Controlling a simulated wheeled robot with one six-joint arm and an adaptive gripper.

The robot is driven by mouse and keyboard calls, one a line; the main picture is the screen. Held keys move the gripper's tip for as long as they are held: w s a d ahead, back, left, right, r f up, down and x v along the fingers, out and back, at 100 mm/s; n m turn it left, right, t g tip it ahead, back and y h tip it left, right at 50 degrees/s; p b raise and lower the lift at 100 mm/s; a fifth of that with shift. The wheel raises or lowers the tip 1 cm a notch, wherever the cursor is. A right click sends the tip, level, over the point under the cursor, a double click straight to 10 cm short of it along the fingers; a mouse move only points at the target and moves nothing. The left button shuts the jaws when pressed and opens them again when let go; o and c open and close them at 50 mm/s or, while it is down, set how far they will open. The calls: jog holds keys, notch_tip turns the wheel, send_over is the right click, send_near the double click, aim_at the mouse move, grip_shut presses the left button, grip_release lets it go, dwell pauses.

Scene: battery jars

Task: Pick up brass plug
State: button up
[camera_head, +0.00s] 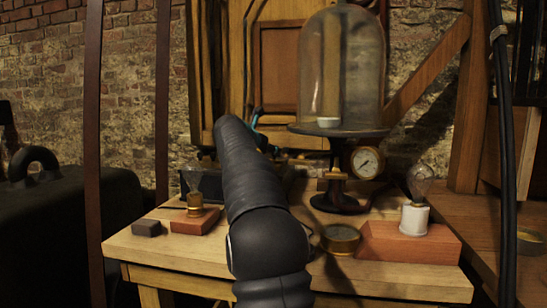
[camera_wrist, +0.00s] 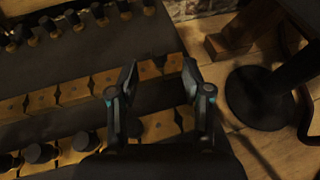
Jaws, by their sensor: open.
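In the wrist view my gripper (camera_wrist: 160,78) is open and empty above a dark box (camera_wrist: 110,48) with rows of brass blocks (camera_wrist: 75,89). Black-knobbed plugs stand in a row at the top left, one of them a plug with a brass shank (camera_wrist: 50,27). More black knobs (camera_wrist: 40,153) show at the lower left. The middle brass row shows small holes and no knobs between my fingers. I cannot tell which plug is the brass plug of the task. In the head view my arm hides most of the box (camera_head: 207,184) and the gripper.
A black round stand foot (camera_wrist: 262,97) is right of my gripper. In the head view a glass bell jar (camera_head: 342,65) stands on a dark plate, with a gauge (camera_head: 367,162) below. A lamp on a wooden block (camera_head: 410,243) is at right, a small grey block (camera_head: 147,228) at left.

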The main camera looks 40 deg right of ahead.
aim_at(274, 157)
jog(key=x, duration=0.3)
grip_shut()
dwell(0.3)
